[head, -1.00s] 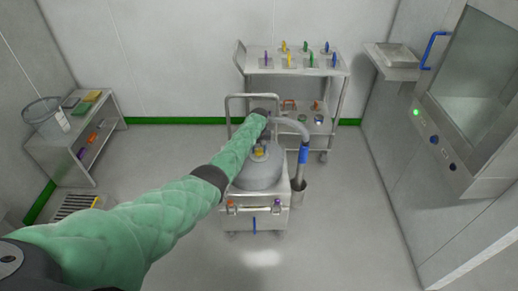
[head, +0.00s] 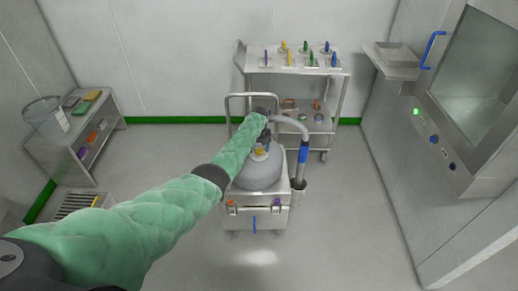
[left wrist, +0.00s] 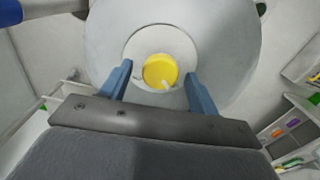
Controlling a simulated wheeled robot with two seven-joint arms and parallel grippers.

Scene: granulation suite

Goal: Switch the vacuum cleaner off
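The vacuum cleaner (head: 262,176) is a grey dome on a steel wheeled base in the middle of the head view, with a grey hose at its right. A round yellow knob (left wrist: 160,71) with a white pointer mark sits on a pale disc on the dome's top. The knob also shows in the head view (head: 260,151). My left gripper (left wrist: 158,76) is open over the dome, one blue-grey finger on each side of the knob, with gaps between. In the head view my left gripper (head: 266,141) is partly hidden by its green-sleeved arm. My right gripper is not in view.
A steel trolley (head: 290,71) with several coloured tools stands behind the vacuum. A low bench (head: 98,117) with a clear bucket (head: 46,118) is at the left. A steel cabinet (head: 405,160) is at the right. The floor in front of the vacuum is clear.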

